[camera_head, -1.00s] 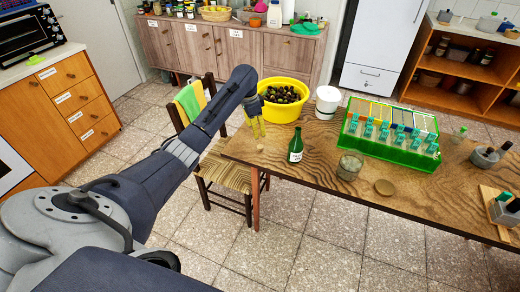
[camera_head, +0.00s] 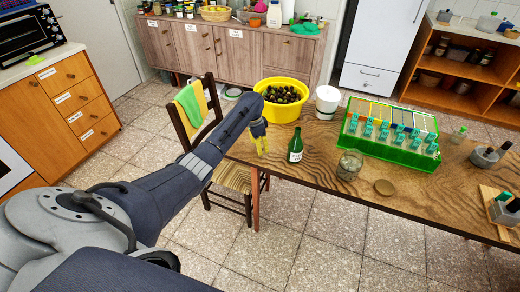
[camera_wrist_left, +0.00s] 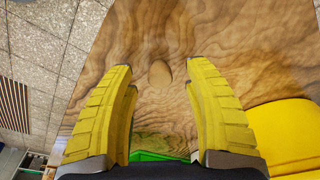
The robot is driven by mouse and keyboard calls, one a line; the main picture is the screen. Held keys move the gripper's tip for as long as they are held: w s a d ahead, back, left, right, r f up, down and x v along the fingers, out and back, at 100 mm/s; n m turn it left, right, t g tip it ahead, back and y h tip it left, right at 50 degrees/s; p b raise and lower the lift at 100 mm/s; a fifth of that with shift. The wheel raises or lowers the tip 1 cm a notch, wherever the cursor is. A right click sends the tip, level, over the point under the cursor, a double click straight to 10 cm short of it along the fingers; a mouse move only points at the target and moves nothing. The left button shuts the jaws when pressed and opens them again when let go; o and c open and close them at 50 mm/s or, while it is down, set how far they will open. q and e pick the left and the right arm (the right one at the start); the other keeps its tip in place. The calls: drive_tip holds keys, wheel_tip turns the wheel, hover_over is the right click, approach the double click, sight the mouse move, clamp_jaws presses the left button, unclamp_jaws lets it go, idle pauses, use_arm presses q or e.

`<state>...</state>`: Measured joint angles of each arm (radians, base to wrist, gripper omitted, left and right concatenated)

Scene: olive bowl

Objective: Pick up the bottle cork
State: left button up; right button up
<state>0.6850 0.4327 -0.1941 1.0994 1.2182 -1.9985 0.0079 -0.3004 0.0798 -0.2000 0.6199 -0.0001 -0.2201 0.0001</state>
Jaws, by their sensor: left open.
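The bottle cork (camera_wrist_left: 159,73) is a small brown oval lying on the wooden table. In the left wrist view it lies in the gap between my left gripper's fingers, a little beyond the fingertips. My left gripper (camera_wrist_left: 160,75) has yellow ribbed fingers, spread wide, with nothing between them. In the head view the left gripper (camera_head: 262,145) is low over the table's left end, left of the green bottle (camera_head: 295,148). There the fingers seem to hide the cork. My right gripper is not in view.
A yellow bowl of olives (camera_head: 284,100) stands close behind the gripper. It also shows at the right of the wrist view (camera_wrist_left: 288,130). A glass jar (camera_head: 349,165), white container (camera_head: 327,100) and green rack (camera_head: 390,135) stand further right. The table's left edge is near.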

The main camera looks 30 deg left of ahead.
use_arm(q)
drive_tip(key=shift+f, duration=0.55)
drive_tip(key=c, duration=1.1)
clamp_jaws()
drive_tip(key=shift+w+r, duration=0.1)
